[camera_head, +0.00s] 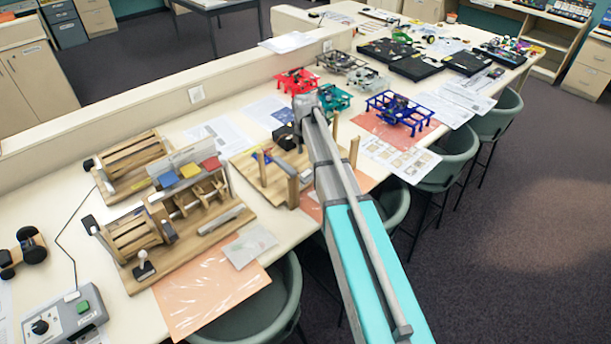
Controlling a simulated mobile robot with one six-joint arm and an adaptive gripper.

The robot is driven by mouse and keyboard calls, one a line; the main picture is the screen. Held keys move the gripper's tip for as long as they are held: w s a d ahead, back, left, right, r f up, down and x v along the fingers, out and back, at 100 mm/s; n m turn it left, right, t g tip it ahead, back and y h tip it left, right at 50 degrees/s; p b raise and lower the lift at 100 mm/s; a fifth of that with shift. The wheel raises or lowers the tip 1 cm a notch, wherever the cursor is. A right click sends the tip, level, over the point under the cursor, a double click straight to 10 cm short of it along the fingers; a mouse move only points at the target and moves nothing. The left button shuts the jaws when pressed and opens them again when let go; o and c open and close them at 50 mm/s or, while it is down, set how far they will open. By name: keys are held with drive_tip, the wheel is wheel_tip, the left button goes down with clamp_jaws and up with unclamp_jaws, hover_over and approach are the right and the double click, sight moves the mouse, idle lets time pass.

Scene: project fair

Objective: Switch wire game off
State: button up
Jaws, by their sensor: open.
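A wooden board with upright posts (292,188) stands on the long table at the middle. It may be the wire game, but my arm covers its right part. No wire or switch on it can be made out. My arm reaches over it from the lower right. My gripper (287,137) shows as a small dark shape below the arm's end, above the back of the board. It is open, and nothing is seen held in it. I cannot tell whether it touches the board.
A wooden machine with coloured cards (180,225) stands left of the board. A grey control box (65,318) with a green button is at lower left. Red (296,81), teal (335,98) and blue frames (400,110) stand behind and right. Chairs (262,308) line the front edge.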

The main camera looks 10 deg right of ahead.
sight(306, 173)
drive_tip(key=shift+f+b, duration=3.9)
drive_tip(key=shift+f, duration=0.25)
clamp_jaws()
